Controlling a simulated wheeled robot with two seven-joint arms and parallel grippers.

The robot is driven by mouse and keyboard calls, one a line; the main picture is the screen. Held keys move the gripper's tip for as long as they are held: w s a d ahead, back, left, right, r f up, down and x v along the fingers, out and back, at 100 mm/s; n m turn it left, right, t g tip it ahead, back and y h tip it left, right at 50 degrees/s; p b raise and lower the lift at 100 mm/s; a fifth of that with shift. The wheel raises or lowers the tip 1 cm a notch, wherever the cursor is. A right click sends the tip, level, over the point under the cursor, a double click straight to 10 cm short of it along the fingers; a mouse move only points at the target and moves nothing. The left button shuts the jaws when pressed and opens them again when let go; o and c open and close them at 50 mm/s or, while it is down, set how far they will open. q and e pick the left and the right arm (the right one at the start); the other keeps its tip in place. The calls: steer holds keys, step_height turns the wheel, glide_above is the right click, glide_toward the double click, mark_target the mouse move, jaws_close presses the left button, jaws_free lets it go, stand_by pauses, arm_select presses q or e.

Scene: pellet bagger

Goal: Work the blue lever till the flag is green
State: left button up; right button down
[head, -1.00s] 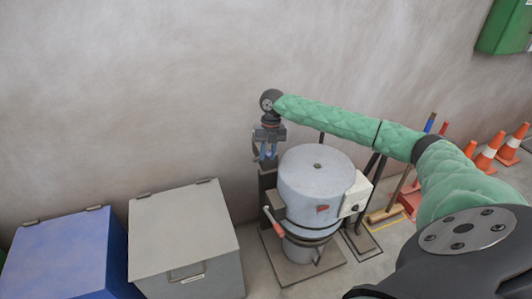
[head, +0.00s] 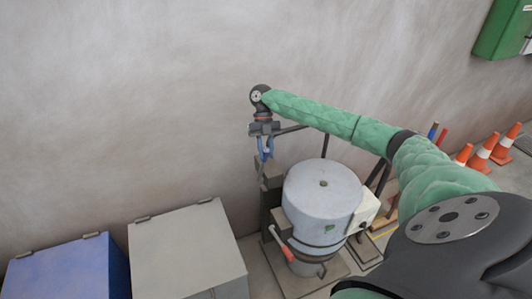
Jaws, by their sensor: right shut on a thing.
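The pellet bagger is a pale grey drum (head: 322,190) on a stand by the wall. Its small flag (head: 329,228) on the front shows green. My right gripper (head: 265,152) is above and to the left of the drum, pointing down and shut on the blue lever (head: 264,157). The gripper hides much of the lever's grip; a thin grey rod runs down below it towards the dark post. My left gripper is not in view.
A red-handled lever (head: 280,242) sticks out at the drum's lower left. A grey bin (head: 187,250) and a blue bin (head: 70,270) stand to the left. Orange cones (head: 482,152) and a broom are to the right. The wall is close behind.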

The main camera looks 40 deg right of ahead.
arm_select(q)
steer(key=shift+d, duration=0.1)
arm_select(e)
steer(key=c, duration=1.2)
jaws_free()
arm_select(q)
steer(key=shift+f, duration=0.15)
arm_select(e)
steer(key=shift+w, duration=0.1)
steer(key=shift+w+d+r+b, duration=0.1)
steer(key=shift+w+r+b, duration=0.05)
steer(key=shift+r+b, duration=0.15)
steer(key=shift+b+v, duration=0.5)
steer(key=shift+v, duration=0.5)
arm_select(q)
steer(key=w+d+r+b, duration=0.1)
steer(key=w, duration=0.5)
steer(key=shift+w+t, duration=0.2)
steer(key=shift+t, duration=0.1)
arm_select(e)
steer(key=shift+v, duration=2.45)
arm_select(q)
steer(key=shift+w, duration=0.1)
